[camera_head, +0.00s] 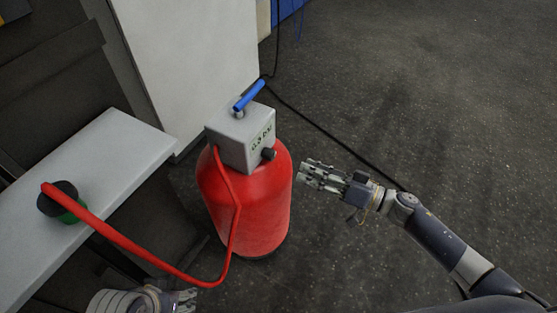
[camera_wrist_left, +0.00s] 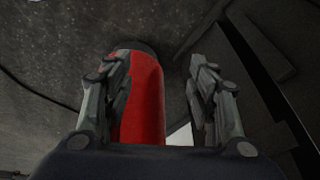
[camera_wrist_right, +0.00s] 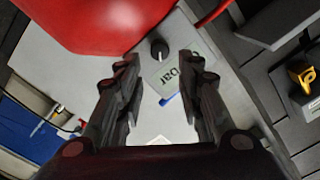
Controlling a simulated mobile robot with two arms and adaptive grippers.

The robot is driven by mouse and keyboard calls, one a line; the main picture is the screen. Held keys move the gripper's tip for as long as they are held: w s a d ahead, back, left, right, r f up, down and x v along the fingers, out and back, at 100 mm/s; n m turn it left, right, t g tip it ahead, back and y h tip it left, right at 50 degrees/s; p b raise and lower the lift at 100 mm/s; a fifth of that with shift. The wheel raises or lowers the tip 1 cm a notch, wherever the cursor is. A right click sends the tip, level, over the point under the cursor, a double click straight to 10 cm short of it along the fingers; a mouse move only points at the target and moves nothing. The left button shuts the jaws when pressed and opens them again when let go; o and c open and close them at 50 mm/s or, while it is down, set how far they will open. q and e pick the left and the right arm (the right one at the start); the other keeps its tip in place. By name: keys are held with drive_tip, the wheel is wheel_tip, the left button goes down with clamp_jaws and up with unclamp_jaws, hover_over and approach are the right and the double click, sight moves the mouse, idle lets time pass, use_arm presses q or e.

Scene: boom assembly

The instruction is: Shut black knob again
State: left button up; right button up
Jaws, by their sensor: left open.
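The black knob (camera_head: 268,153) sits on the front of a grey box (camera_head: 232,143) on top of the red tank (camera_head: 262,205). In the right wrist view the black knob (camera_wrist_right: 158,50) shows beyond the gap between my right fingers. My right gripper (camera_head: 306,175) is open and empty, to the right of the knob and apart from it. It also shows in the right wrist view (camera_wrist_right: 160,62). My left gripper (camera_head: 190,300) is open and empty, low in the head view. In the left wrist view the tank (camera_wrist_left: 145,100) shows beyond my left gripper (camera_wrist_left: 160,75).
A blue handle (camera_head: 249,95) stands on top of the box. A red hose (camera_head: 150,253) runs from the box to a black and green piece (camera_head: 66,205) on a white surface (camera_head: 110,165). A black cable (camera_head: 330,153) crosses the floor. Floor to the right is clear.

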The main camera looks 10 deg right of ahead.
sight(274, 157)
drive_tip(key=b+x, duration=0.1)
drive_tip(key=x, duration=0.8)
drive_tip(key=shift+w, duration=0.1)
drive_tip(key=shift+c, duration=0.6)
drive_tip(key=c, duration=0.7)
